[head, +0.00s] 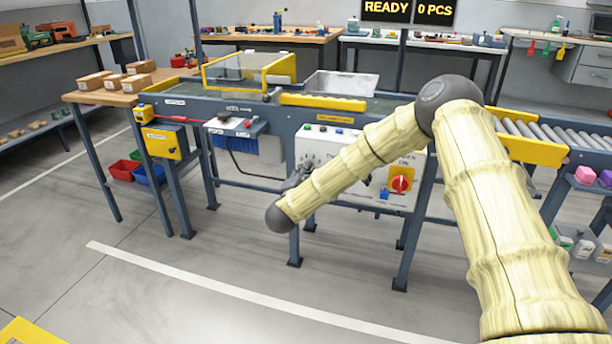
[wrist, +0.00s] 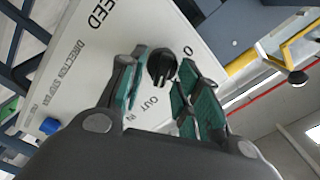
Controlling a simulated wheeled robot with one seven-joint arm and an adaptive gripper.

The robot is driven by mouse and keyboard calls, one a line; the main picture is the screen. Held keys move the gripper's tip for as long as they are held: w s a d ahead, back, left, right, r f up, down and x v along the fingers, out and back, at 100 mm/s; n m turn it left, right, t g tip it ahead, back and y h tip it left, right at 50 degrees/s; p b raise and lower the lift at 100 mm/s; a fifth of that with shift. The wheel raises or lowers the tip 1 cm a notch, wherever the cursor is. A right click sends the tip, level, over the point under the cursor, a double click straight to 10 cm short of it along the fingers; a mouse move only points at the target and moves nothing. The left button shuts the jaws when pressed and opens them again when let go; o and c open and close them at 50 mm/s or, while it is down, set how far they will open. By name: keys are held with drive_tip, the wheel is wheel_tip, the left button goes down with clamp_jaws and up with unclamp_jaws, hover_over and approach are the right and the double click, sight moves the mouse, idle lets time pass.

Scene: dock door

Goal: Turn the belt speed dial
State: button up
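A white control panel (head: 318,142) stands on the front of the conveyor. In the wrist view, its face (wrist: 85,75) carries a black dial (wrist: 162,67) and printed letters ending in "EED". "OUT" and "IN" are printed near the dial. My gripper (wrist: 165,85) is open, with one green-padded finger on each side of the dial. Gaps show between the pads and the dial; I cannot tell how near the tips are to the panel. In the head view, my arm hides most of the gripper and the dial.
A red rotary switch (head: 400,184) on a yellow plate sits at the panel's right. A blue button (wrist: 50,126) is on the panel's left in the wrist view. A yellow box (head: 168,142) and a small control shelf (head: 235,126) stand left. The floor in front is clear.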

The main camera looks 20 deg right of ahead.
drive_tip(key=v, duration=1.2)
